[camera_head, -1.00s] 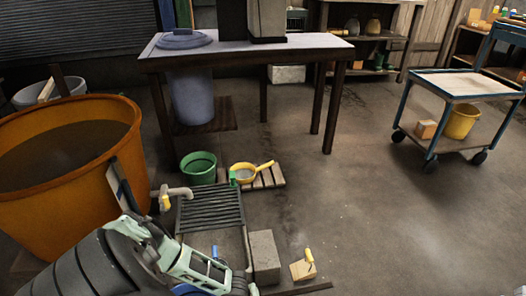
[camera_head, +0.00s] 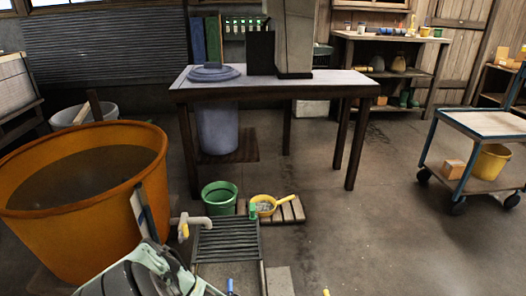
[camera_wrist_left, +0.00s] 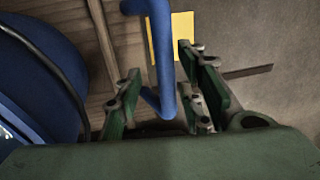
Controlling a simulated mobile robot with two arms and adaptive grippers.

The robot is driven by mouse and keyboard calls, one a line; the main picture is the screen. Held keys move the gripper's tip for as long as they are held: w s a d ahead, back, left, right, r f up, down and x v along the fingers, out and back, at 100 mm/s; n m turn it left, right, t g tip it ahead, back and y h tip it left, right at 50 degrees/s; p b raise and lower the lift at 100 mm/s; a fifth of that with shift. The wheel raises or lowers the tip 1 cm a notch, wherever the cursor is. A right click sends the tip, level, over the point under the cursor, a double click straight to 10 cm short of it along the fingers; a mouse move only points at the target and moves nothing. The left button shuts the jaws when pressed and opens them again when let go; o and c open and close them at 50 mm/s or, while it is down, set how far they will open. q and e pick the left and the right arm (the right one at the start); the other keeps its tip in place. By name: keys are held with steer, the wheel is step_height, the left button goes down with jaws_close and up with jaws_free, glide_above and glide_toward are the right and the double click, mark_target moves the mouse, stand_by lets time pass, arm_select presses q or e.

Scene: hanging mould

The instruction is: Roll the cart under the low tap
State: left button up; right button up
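The cart (camera_head: 490,124) stands at the right of the head view. It has a blue frame, a pale top and dark wheels. A yellow bucket (camera_head: 490,162) and a cardboard box (camera_head: 453,169) are on its lower shelf. The low tap (camera_head: 190,221), grey with a yellow lever, is at the foot of the orange vat (camera_head: 85,215). My left arm is at the bottom left of the head view, its fingers out of sight there. In the left wrist view my left gripper (camera_wrist_left: 160,65) has its fingers apart, with a blue curved bar (camera_wrist_left: 162,70) between them. I cannot tell whether they touch. My right gripper is not seen.
A dark grate (camera_head: 227,240) lies below the tap. A green bucket (camera_head: 219,200) and a yellow pan (camera_head: 264,206) on a small pallet are beside it. A table (camera_head: 290,82) stands behind. The floor between the grate and the cart looks clear.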

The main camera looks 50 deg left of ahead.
arm_select(q)
steer(key=shift+r, duration=0.1)
step_height(320, 180, up, 12)
steer(key=s+a, duration=0.1)
steer(key=s, duration=0.1)
steer(key=shift+a+f, duration=0.15)
steer(key=shift+f, duration=0.05)
stand_by(0.5)
